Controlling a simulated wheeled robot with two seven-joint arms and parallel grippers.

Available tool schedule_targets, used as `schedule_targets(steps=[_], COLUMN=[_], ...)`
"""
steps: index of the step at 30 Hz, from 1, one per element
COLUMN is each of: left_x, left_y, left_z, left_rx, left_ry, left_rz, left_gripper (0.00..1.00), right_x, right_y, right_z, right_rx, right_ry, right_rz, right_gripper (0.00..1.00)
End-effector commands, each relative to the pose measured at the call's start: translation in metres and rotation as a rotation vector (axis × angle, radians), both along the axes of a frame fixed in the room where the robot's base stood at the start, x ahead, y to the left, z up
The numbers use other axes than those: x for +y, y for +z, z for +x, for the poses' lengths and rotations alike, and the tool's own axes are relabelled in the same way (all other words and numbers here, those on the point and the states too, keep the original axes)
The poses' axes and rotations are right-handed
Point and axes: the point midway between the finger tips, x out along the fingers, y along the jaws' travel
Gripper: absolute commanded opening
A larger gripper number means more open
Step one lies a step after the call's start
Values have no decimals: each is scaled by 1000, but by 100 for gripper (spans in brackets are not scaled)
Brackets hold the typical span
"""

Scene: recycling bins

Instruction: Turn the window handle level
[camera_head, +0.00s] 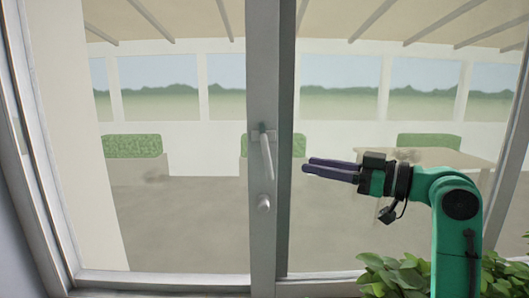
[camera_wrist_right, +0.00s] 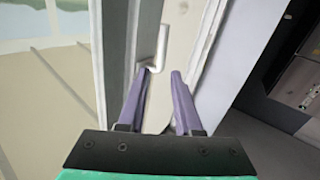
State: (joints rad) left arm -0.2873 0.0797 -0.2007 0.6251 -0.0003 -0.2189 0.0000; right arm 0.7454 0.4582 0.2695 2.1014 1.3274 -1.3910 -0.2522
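The window handle (camera_head: 266,155) is a light grey lever on the middle window post. It hangs almost straight down from its mount, tilted slightly to the right at the bottom. It also shows in the right wrist view (camera_wrist_right: 162,45), just beyond the fingertips. My right gripper (camera_head: 307,165) comes in from the right, with its purple fingers pointing at the handle. In the head view its tips are a short way right of the lever. In the right wrist view the gripper (camera_wrist_right: 161,74) is open, with nothing between its fingers. My left gripper is not in view.
A round knob (camera_head: 264,203) sits on the post (camera_head: 262,240) below the handle. Glass panes lie on both sides of the post. A leafy green plant (camera_head: 400,275) stands at the lower right, below my right arm.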

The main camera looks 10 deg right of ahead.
Motion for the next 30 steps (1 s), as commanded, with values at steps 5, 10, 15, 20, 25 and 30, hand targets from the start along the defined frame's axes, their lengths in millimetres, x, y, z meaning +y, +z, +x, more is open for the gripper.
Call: schedule_targets(steps=[5, 10, 15, 20, 25, 30], left_x=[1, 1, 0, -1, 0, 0], left_y=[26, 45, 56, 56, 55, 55], left_z=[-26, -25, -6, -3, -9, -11], left_rx=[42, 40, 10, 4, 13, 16], left_ry=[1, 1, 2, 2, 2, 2], left_rz=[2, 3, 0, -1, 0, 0], left_gripper=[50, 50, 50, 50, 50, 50], right_x=[35, 66, 86, 90, 90, 89], right_y=[7, 7, 3, 0, 0, 0], right_z=[32, 64, 84, 88, 88, 88], right_rx=[3, 2, 2, 0, 0, 1], right_ry=[6, 4, 2, 0, 0, 1], right_rz=[1, 2, 0, -1, -1, -2], right_gripper=[33, 33, 33, 33, 26, 0])
